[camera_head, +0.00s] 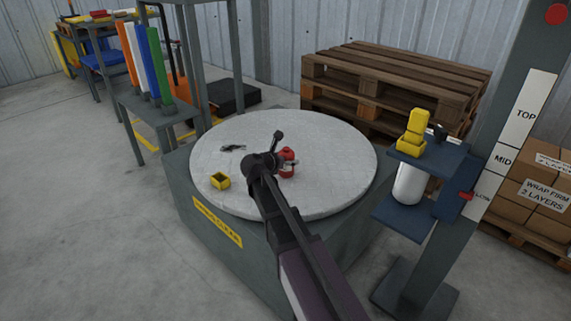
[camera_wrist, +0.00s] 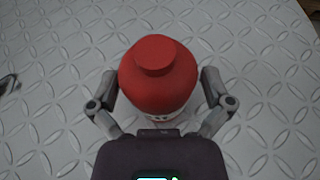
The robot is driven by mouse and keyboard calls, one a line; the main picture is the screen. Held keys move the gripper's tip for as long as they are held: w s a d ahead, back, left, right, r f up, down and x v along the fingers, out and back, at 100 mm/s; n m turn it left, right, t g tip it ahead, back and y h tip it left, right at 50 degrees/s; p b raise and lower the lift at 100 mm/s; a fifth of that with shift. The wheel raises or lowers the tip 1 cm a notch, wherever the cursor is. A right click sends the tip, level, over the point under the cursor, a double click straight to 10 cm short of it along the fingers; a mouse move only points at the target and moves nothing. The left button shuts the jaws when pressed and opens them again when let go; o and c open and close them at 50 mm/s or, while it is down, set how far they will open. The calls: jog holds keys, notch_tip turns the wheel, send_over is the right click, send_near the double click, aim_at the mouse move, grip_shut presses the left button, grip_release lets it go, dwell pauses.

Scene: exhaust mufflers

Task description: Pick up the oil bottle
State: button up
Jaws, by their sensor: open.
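The oil bottle (camera_head: 288,157) is red with a light label and stands upright on the round grey turntable (camera_head: 335,145). In the wrist view the red bottle (camera_wrist: 158,75) is seen from above, with its round cap on top. My gripper (camera_wrist: 160,88) is open, with one finger on each side of the bottle. Gaps seem to show between the fingers and the bottle. In the head view my gripper (camera_head: 284,160) is at the bottle and partly hides it. The bottle's lower part is mostly hidden in the wrist view.
A yellow open box (camera_head: 220,181) and a small dark item (camera_head: 232,148) lie on the turntable. A grey post with a blue carriage (camera_head: 425,170), holding a white roll (camera_head: 409,183), stands to the right. Wooden pallets (camera_head: 395,80) are stacked behind.

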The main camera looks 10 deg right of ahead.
aim_at(287, 148)
jog(key=c, duration=1)
jog(key=shift+r, duration=0.2)
notch_tip(287, 148, up, 2)
jog(key=shift+r+p, duration=0.1)
jog(key=shift+p, duration=1.1)
jog(key=shift+r+p, duration=0.8)
jog(key=shift+p, duration=0.05)
jog(key=s+a, duration=0.2)
jog(key=s, duration=0.3)
jog(key=s+a, duration=0.2)
jog(key=s, duration=0.2)
jog(key=s+a+p, duration=0.1)
jog(key=s+a, duration=0.1)
jog(key=s, duration=0.3)
jog(key=shift+s+a+r, duration=0.3)
jog(key=shift+s+r, duration=0.05)
jog(key=shift+r, duration=0.05)
